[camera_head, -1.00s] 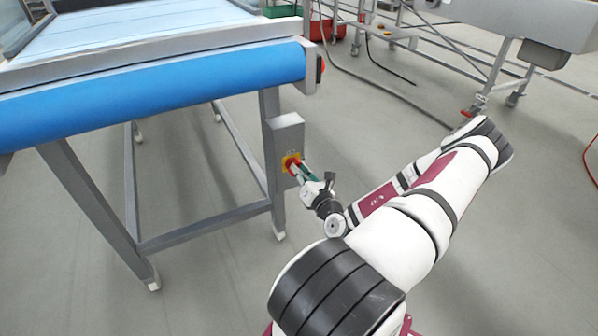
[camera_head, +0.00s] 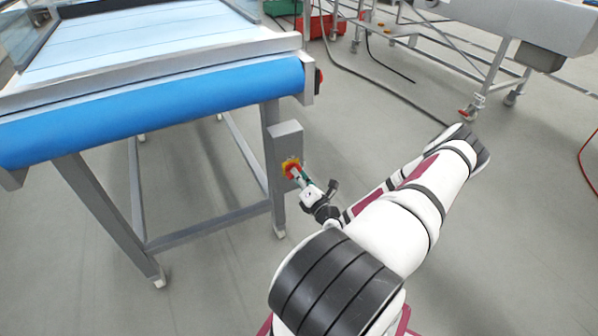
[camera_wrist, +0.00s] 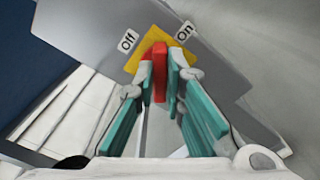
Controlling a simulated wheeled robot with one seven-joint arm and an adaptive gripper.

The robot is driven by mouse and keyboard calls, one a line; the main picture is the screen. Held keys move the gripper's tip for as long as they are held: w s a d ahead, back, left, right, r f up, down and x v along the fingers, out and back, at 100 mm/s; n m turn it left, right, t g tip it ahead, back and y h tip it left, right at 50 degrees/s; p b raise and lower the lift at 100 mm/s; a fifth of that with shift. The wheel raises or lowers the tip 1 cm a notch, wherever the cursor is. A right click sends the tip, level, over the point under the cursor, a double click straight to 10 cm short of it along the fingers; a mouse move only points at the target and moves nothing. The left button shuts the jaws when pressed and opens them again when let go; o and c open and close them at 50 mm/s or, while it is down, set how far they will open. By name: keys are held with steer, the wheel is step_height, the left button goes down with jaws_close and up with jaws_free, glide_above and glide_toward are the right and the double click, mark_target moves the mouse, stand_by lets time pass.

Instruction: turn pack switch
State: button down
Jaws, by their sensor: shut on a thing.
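The pack switch is a red handle (camera_wrist: 160,70) on a yellow plate (camera_wrist: 150,42), fixed to a grey box. In the wrist view, an "Off" label (camera_wrist: 128,41) is at the plate's upper left and an "On" label (camera_wrist: 185,32) at its upper right. The handle points up the picture, between the labels. My gripper (camera_wrist: 161,80) is shut on the handle, with one teal-padded finger on each side. In the head view, the red and yellow switch (camera_head: 290,165) shows at my gripper (camera_head: 298,174), which partly hides it.
The grey switch box (camera_head: 284,143) is mounted on a leg of the conveyor (camera_head: 150,100), which has a blue front roller. A red button (camera_head: 319,81) is on the conveyor's end. Cables lie on the floor behind. The floor around my arm is clear.

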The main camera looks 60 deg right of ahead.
steer(key=shift+m+p, duration=0.35)
steer(key=shift+m, duration=0.25)
steer(key=shift+f, duration=0.1)
steer(key=c, duration=1.7)
jaws_free()
steer(key=shift+o, duration=0.2)
steer(key=v, duration=1.2)
